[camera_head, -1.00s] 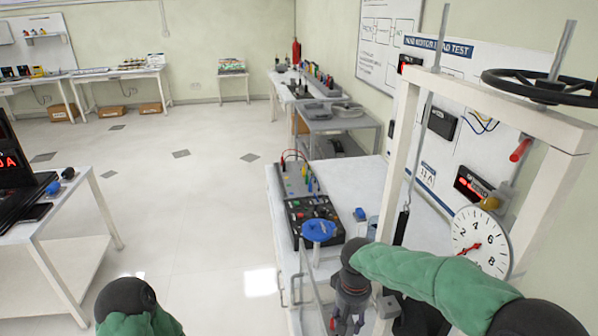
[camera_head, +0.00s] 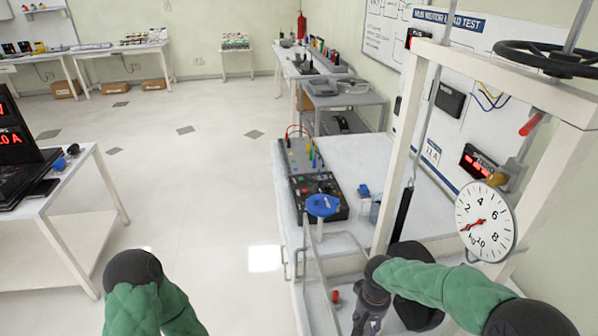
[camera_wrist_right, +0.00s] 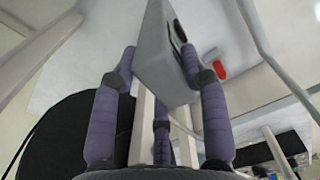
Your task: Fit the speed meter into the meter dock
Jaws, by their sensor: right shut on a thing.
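My right gripper (camera_head: 366,328) is low in the head view, over the white bench at the foot of the rig frame. In the right wrist view its purple fingers (camera_wrist_right: 160,80) are shut on a grey box-shaped thing (camera_wrist_right: 158,55), which looks like the speed meter. A dark face shows on the box's right side. The box is tilted in that view, and I cannot make it out in the head view. I cannot identify the meter dock in either view. My left arm shows at the bottom of the head view, but its gripper is out of the picture.
A cream rig frame (camera_head: 405,150) with a handwheel (camera_head: 555,58) and round dial (camera_head: 485,221) stands at right. A black rounded part (camera_head: 418,305) lies beside the gripper. Bare bench shows behind.

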